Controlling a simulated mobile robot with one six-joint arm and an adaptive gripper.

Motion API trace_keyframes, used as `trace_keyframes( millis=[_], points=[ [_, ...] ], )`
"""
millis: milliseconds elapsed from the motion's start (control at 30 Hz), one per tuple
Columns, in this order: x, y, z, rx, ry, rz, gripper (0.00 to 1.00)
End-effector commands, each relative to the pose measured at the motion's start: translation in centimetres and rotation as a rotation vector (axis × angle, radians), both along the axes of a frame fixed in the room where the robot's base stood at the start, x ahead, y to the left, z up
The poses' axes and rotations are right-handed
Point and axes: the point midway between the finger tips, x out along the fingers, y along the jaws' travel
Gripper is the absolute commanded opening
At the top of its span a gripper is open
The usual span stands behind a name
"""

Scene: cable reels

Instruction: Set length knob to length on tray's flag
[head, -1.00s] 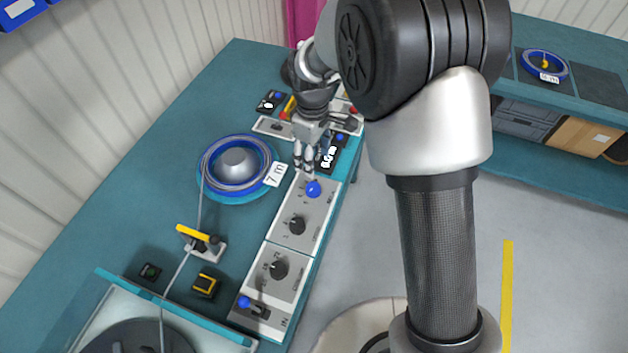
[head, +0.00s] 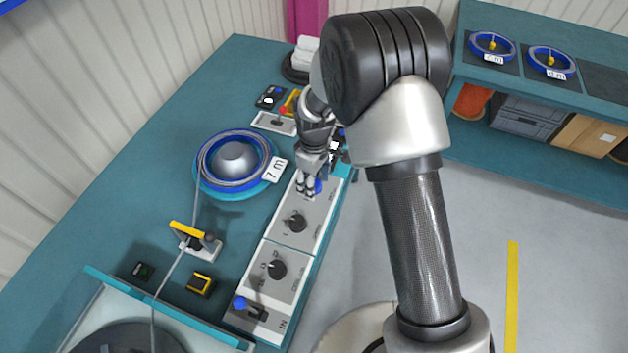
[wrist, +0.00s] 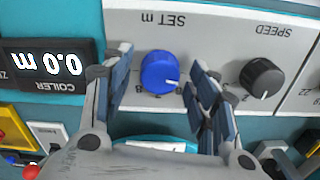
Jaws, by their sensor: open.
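The blue length knob (wrist: 158,73), under the label "SET m", has a white pointer line aimed toward the lower right in the wrist view. My gripper (wrist: 160,88) is open, with one finger on each side of the knob. I cannot tell whether either finger touches it. In the head view my gripper (head: 306,187) partly covers the blue knob (head: 318,187). The dial numbers are upside down and partly hidden by the fingers. A white flag (head: 275,170) reading "7 m" stands at the right edge of the blue-rimmed tray (head: 208,178).
The black speed knob (wrist: 261,78) is close beside one finger. The coiler display (wrist: 45,64) reads 0.0 m, upside down. A yellow-topped cable guide (head: 190,236) stands left of the panels. More flagged reels (head: 493,46) sit on the far shelf.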

Motion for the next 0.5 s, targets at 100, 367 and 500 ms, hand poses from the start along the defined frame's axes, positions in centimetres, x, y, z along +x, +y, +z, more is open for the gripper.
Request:
trace_keyframes(
  millis=[100,367,500],
  points=[
    [0.00,0.00,0.04,0.000,0.000,0.000,0.51],
    [0.00,0.00,0.05,0.000,0.000,0.000,0.34],
    [0.00,0.00,0.05,0.000,0.000,0.000,0.24]
  ],
)
